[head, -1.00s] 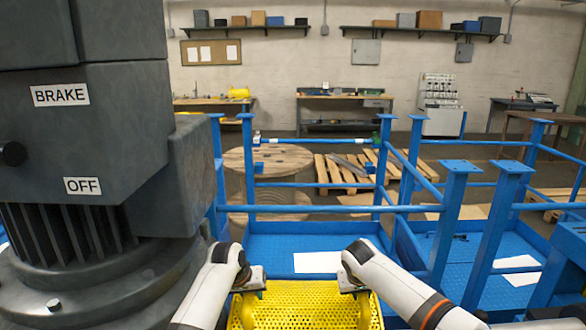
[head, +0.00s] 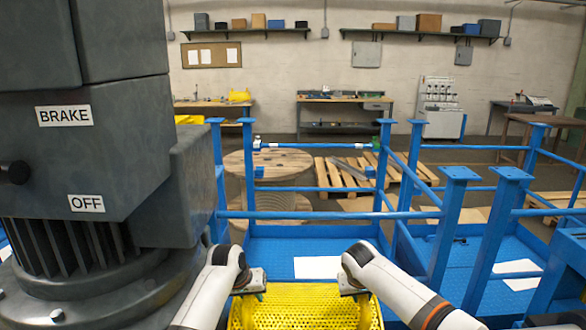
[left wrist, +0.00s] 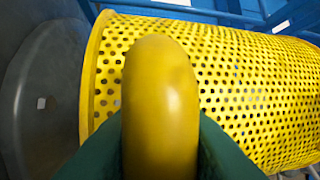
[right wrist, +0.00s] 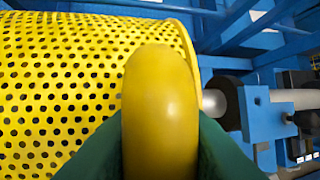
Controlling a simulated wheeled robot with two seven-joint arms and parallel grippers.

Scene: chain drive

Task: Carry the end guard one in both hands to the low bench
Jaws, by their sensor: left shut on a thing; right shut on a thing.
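The end guard one is a yellow, perforated, curved cover (head: 305,312) at the bottom middle of the head view. My left gripper (head: 250,284) is at its left end and my right gripper (head: 352,284) at its right end. In the left wrist view the left jaws are shut on a rounded yellow handle (left wrist: 160,110), with the perforated shell (left wrist: 240,80) behind it. In the right wrist view the right jaws are shut on a similar handle (right wrist: 160,115). The guard's lower part is cut off by the head view's edge. I cannot tell which bench is the low bench.
A large grey motor housing (head: 90,150) with BRAKE and OFF labels stands close on the left. Blue railings (head: 330,215) and a blue deck (head: 280,258) lie ahead. Beyond are a cable reel (head: 268,170), pallets (head: 345,175) and a workbench (head: 343,100) by the wall.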

